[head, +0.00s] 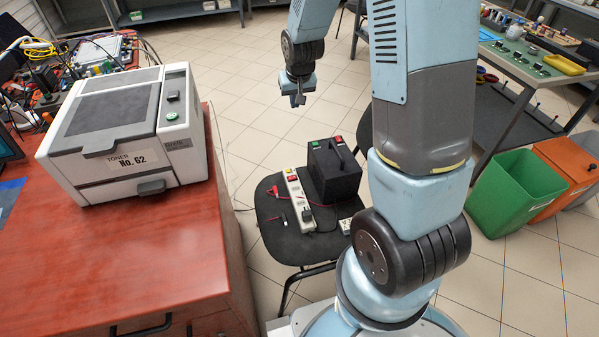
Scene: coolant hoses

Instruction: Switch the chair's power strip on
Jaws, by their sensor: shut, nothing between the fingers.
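The white power strip (300,205) lies lengthwise on the black chair's seat (283,242). A small red switch (292,178) shows near its far end, and a dark plug sits near its near end. I cannot tell from here whether the switch is on or off. My gripper (297,101) hangs beyond the chair, above the tiled floor in the picture, apart from the strip. It is shut and holds nothing.
A black box (333,172) with a handle stands right of the strip, close to it. Red leads (272,217) lie to its left. A red-brown cabinet (130,250) with a printer (125,130) is at left. Green (515,190) and orange bins stand right.

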